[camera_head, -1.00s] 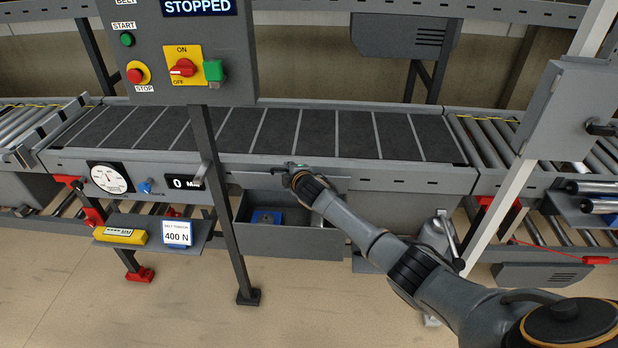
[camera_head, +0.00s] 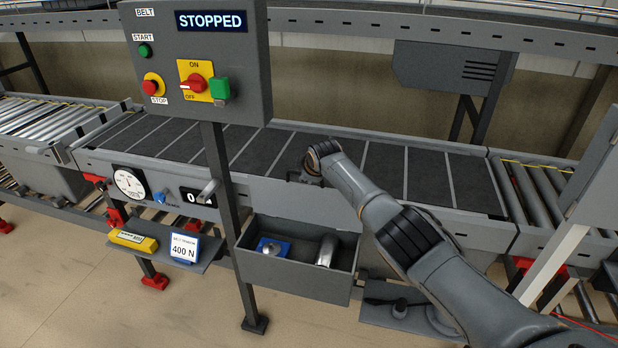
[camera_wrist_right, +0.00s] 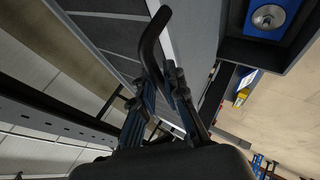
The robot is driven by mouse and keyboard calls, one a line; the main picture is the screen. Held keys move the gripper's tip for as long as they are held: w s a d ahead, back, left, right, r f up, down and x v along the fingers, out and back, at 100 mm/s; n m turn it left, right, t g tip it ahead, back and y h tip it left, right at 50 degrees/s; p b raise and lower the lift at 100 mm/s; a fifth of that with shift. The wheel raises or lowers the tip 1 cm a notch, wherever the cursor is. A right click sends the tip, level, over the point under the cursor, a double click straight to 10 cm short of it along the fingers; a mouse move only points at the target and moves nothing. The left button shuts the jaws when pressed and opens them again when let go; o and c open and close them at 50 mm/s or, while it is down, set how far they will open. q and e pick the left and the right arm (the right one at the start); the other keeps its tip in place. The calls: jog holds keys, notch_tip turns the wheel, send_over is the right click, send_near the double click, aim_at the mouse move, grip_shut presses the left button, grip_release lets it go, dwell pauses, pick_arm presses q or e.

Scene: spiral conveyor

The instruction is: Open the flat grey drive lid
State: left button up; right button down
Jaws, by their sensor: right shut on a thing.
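The flat grey drive lid (camera_head: 290,202) stands raised above the open grey drive box (camera_head: 295,278), along the side of the belt conveyor. Inside the box are a blue part with a round metal top (camera_head: 272,247) and a silver cylinder (camera_head: 327,250). My right gripper (camera_head: 303,178) is at the lid's upper edge, partly hidden by its own wrist. In the right wrist view its fingers (camera_wrist_right: 168,82) are closed on a dark bent handle (camera_wrist_right: 150,38). The blue part also shows there (camera_wrist_right: 268,17). My left gripper is not in view.
A control panel (camera_head: 235,70) reading STOPPED stands on a post (camera_head: 232,230) left of the box. A shelf (camera_head: 205,245) holds a yellow item (camera_head: 133,241) and a 400 N sign (camera_head: 184,247). The belt (camera_head: 390,170) is empty.

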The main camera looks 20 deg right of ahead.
dwell(0.4)
jog(key=c, duration=1.4)
grip_release()
jog(key=shift+c, duration=0.2)
jog(key=v, duration=1.2)
jog(key=shift+f, duration=0.1)
